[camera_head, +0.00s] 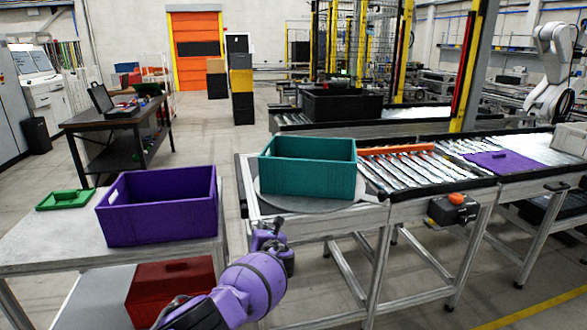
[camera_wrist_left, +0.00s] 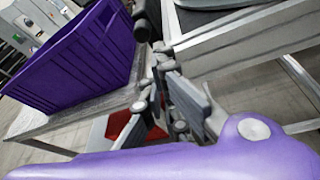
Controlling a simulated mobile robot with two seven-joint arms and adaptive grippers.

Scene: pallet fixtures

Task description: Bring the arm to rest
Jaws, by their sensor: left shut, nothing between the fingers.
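My left arm comes up from the bottom of the head view, purple with a dark gripper. My left gripper (camera_head: 266,236) is shut and empty, over the gap between the left table and the conveyor frame. It also shows in the left wrist view (camera_wrist_left: 160,60), beside the purple crate. No right gripper shows in either view.
A purple crate (camera_head: 158,218) stands on the left table (camera_head: 60,243), close to my gripper. A teal crate (camera_head: 305,178) stands on the round plate at the conveyor's end. A green lid (camera_head: 65,199) lies on the table. A red crate (camera_head: 165,290) sits below.

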